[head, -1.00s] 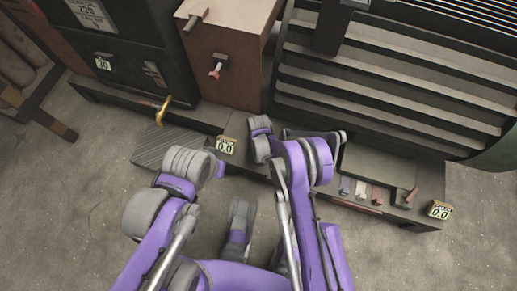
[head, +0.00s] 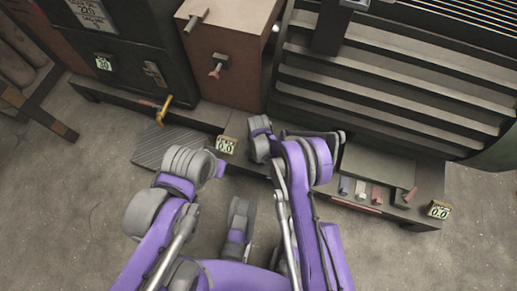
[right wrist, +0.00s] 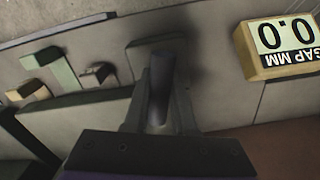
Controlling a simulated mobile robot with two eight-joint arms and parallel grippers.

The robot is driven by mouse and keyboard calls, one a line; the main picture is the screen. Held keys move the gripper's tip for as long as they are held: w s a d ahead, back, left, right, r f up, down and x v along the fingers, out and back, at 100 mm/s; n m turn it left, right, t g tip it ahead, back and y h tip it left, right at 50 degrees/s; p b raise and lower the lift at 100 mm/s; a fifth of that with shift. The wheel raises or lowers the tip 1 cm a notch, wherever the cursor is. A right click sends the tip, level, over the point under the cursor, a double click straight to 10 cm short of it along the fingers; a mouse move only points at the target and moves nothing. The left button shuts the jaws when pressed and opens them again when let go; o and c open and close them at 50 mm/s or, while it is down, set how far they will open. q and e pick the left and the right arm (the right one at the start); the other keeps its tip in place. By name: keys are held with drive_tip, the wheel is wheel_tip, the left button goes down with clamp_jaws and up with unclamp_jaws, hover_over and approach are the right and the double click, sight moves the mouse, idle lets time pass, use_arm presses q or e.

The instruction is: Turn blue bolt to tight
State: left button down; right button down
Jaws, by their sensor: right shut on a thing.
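In the right wrist view my right gripper (right wrist: 158,115) has its two fingers on either side of a dark slate, upright cylinder (right wrist: 161,75), and is shut on it. It stands out from a square plate on a grey panel and looks like the bolt, but its blue colour is hard to tell in this light. A gauge marked GAP MM (right wrist: 283,47) beside it reads 0.0. In the head view the right gripper is hidden by my arm links. The left arm comes in from the left, and its gripper is not clearly visible.
In the head view a yellow handle (head: 164,111) stands above a ribbed plate (head: 170,148). Gauges (head: 227,146) and (head: 439,209) both read 0.0. Several small coloured tabs (head: 361,188) line the right bench. A ribbed machine (head: 395,95) fills the back right.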

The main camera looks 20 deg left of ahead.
drive_tip(key=m, duration=0.6)
drive_tip(key=shift+m, duration=0.3)
idle(0.4)
drive_tip(key=c, duration=0.6)
unclamp_jaws()
wheel_tip(320, 180, up, 10)
drive_tip(key=p, duration=0.3)
drive_tip(key=shift+r, duration=0.45)
